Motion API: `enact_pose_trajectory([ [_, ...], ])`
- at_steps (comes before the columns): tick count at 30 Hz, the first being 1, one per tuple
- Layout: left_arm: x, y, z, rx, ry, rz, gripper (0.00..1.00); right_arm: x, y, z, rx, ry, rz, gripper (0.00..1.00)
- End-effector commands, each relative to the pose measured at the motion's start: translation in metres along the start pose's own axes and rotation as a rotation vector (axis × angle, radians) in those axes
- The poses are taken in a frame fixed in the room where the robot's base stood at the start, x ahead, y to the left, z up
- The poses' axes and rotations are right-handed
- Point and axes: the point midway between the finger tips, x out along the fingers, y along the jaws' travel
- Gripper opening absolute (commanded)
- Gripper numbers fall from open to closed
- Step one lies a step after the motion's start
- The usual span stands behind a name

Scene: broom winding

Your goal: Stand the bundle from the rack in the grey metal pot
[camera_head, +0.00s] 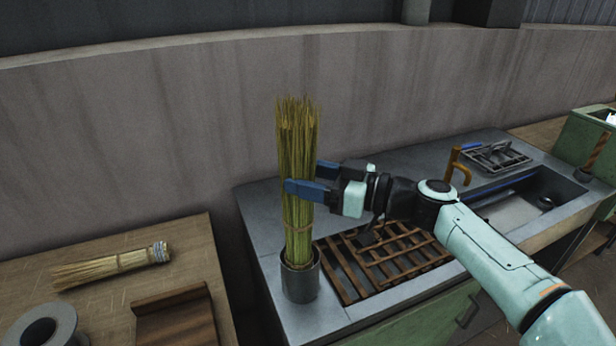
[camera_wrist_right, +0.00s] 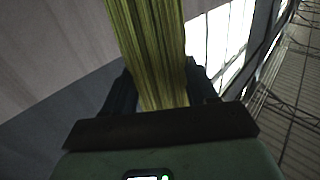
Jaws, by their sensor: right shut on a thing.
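The bundle (camera_head: 297,140) is a tall sheaf of yellow-green straw, tied low down with a band. It stands close to upright with its lower end inside the grey metal pot (camera_head: 300,284); whether it touches the pot's bottom is hidden. My right gripper (camera_head: 302,184) is shut on the bundle at about mid-height, coming from the right. In the right wrist view the bundle (camera_wrist_right: 150,50) runs between the two dark fingers. The wooden slatted rack (camera_head: 385,262) lies empty on the counter, right of the pot. My left gripper is not in view.
A sink (camera_head: 520,210) with an orange-brown tap (camera_head: 456,165) is set in the counter at the right. A wooden table (camera_head: 110,290) at the left holds a small tied straw bundle (camera_head: 110,266), a grey ring-shaped part and a brown wooden piece. A gap separates table and counter.

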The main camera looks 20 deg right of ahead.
Motion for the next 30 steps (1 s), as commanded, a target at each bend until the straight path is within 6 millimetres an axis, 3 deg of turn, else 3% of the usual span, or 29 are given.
enact_pose_trajectory([
  [1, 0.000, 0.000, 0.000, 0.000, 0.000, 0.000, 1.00, 0.000, 0.000, -0.001, -0.001, 0.001, 0.000, 0.25],
  [2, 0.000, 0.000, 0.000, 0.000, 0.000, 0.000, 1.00, 0.000, 0.000, -0.001, -0.001, 0.001, 0.000, 0.67],
  [3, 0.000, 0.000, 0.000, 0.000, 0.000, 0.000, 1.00, 0.000, 0.000, -0.001, 0.000, 0.001, 0.000, 0.80],
  [4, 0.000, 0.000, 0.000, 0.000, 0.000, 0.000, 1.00, 0.000, 0.000, -0.001, 0.000, 0.001, 0.000, 0.87],
  [13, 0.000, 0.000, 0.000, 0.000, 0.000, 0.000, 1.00, -0.001, 0.000, 0.000, 0.000, 0.000, 0.001, 0.87],
  [17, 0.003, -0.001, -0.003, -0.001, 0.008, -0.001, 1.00, -0.011, 0.001, 0.001, 0.000, 0.000, 0.003, 0.87],
  [30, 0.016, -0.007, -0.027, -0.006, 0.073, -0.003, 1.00, -0.104, 0.001, 0.000, -0.001, 0.001, 0.004, 0.87],
])
